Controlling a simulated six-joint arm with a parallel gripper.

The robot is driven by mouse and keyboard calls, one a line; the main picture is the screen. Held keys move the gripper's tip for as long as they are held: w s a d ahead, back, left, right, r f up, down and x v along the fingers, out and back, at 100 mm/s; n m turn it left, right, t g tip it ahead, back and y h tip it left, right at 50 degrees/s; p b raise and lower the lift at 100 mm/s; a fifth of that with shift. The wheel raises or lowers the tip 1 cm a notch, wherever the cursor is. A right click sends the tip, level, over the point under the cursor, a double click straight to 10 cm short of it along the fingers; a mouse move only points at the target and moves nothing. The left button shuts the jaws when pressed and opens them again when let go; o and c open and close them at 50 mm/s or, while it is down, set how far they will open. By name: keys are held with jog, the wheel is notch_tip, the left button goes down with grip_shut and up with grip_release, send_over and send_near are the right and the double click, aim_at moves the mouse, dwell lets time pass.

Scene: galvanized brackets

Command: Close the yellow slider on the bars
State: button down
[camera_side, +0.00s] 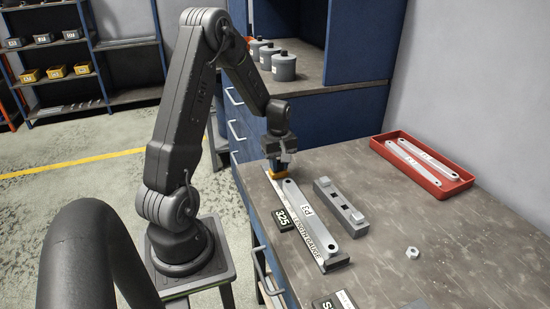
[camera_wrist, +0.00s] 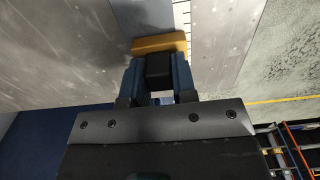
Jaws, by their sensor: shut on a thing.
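The yellow slider (camera_side: 279,174) sits at the far end of the length gauge (camera_side: 302,236). It also shows in the wrist view (camera_wrist: 160,43). My gripper (camera_side: 277,163) is above it, with its fingers (camera_wrist: 157,75) shut on the slider's black block (camera_wrist: 158,66). A grey metal bar labelled P3 (camera_side: 325,222) lies along the gauge, from near the slider to the dark stop (camera_side: 336,262) at the near end. Whether the slider touches the bar's far end cannot be told. A small display (camera_side: 283,217) beside the gauge reads 325.
A red tray (camera_side: 455,184) with labelled bars (camera_side: 424,160) is at the back right. A nut (camera_side: 412,253) lies on the bench. Grey containers (camera_side: 284,68) stand behind my arm. The right bench (camera_side: 480,245) is mostly clear.

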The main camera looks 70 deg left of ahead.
aim_at(279, 162)
jog(key=c, duration=0.9)
grip_release()
notch_tip(279, 162, up, 14)
jog(key=shift+f, duration=0.1)
